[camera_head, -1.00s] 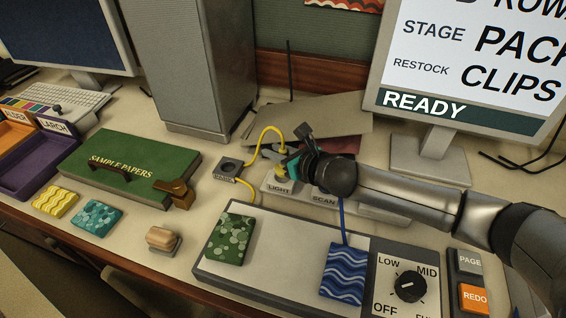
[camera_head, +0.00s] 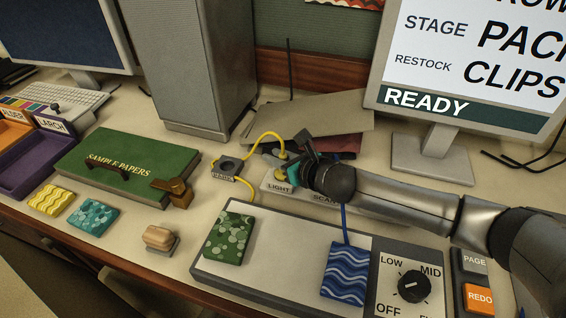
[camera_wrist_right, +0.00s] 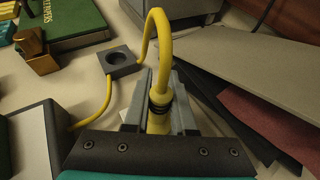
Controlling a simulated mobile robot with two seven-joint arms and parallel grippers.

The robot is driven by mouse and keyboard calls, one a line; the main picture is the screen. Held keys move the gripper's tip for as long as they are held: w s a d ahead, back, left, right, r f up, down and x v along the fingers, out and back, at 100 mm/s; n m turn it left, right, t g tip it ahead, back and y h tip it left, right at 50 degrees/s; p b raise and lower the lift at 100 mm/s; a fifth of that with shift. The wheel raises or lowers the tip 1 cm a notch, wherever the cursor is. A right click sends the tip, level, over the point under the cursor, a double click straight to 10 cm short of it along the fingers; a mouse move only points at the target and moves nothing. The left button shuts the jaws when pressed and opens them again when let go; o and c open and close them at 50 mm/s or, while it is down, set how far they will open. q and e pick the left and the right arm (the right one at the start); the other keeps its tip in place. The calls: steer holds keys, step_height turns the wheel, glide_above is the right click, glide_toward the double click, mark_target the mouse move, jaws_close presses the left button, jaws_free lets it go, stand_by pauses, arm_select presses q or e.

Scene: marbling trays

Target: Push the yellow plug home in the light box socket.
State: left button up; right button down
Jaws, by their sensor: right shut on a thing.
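The yellow plug (camera_wrist_right: 158,105) stands between the two grey fingers of my right gripper (camera_wrist_right: 160,112) in the wrist view, with its yellow cable arching up from the top. In the head view my right gripper (camera_head: 290,172) is over the LIGHT socket block (camera_head: 277,188), shut on the plug (camera_head: 281,174). The plug looks roughly upright at the LIGHT position. Its lower end and the socket opening are hidden by the fingers, so I cannot tell how deep it sits. My left gripper is out of view.
A dark square holder with a round hole (camera_head: 227,167) stands left of the socket, with yellow cable beside it. A blue cable (camera_head: 344,222) runs from the SCAN side to the light box (camera_head: 290,245). Grey and dark red sheets (camera_head: 330,125) lie behind.

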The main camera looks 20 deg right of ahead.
steer(key=shift+f, duration=0.25)
steer(key=c, duration=0.7)
jaws_free()
steer(key=shift+o, duration=0.2)
steer(key=shift+r, duration=0.1)
steer(key=p+v, duration=0.1)
steer(key=v, duration=1.4)
steer(key=shift+r, duration=0.15)
